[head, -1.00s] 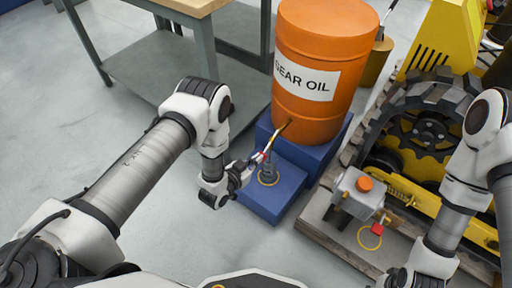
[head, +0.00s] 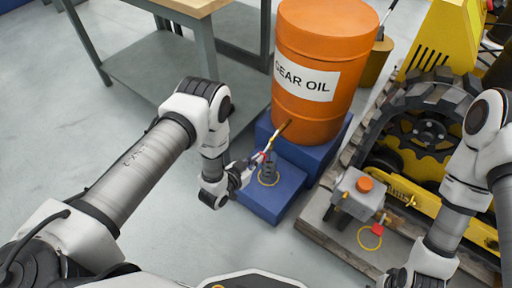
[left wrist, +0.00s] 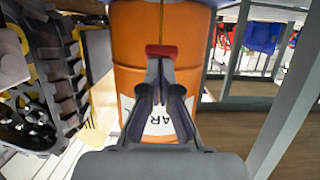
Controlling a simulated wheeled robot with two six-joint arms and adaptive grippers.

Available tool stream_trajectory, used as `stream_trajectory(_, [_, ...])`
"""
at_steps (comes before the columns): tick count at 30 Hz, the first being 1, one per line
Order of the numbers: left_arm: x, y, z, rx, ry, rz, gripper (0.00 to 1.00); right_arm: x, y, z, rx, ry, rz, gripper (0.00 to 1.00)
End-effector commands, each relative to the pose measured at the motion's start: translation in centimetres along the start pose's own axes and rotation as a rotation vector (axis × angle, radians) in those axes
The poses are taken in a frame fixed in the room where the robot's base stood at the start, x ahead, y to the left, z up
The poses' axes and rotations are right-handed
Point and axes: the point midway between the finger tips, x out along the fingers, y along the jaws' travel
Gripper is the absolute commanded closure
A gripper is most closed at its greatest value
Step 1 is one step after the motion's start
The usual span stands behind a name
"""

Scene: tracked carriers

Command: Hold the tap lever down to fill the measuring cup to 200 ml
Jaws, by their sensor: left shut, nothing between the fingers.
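The orange drum (head: 312,65), labelled GEAR OIL, stands on a blue stepped stand (head: 272,205). A thin tap spout (head: 282,132) slants from its lower front, with a red lever (head: 259,156) near its end. The lever also shows in the left wrist view (left wrist: 161,50). The small, dark-looking measuring cup (head: 269,172) stands inside a yellow ring on the lower step; its level cannot be read. My left gripper (head: 257,160) is shut and empty, with its fingertips at the red lever. My right gripper (head: 392,279) is mostly cut off by the bottom edge.
A grey pump box (head: 352,190) with an orange cap sits on a wooden pallet (head: 335,238) at right, beside another yellow ring. A yellow tracked machine (head: 440,150) stands behind it. A workbench (head: 165,70) is at back left. The floor at left is clear.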

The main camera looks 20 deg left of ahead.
Motion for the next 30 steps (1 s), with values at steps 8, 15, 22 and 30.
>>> stream_trajectory(8, [-0.1, 0.0, -0.4, 0.0, 0.0, 0.0, 1.0, -0.4, 0.0, 0.0, 0.0, 0.0, 0.0, 0.6])
stream_trajectory(15, [-0.5, 0.0, -1.6, 0.0, 0.0, 0.0, 1.0, -1.6, 0.0, 0.0, 0.0, 0.0, 0.0, 0.6])
stream_trajectory(22, [-0.5, 0.0, -1.5, 0.0, 0.0, 0.0, 1.0, -1.5, 0.0, 0.0, 0.0, 0.0, 0.0, 0.6])
stream_trajectory(30, [-0.5, -0.1, -3.1, 0.001, 0.001, 0.001, 1.0, -2.7, 0.0, 0.0, 0.0, 0.0, 0.0, 0.6])
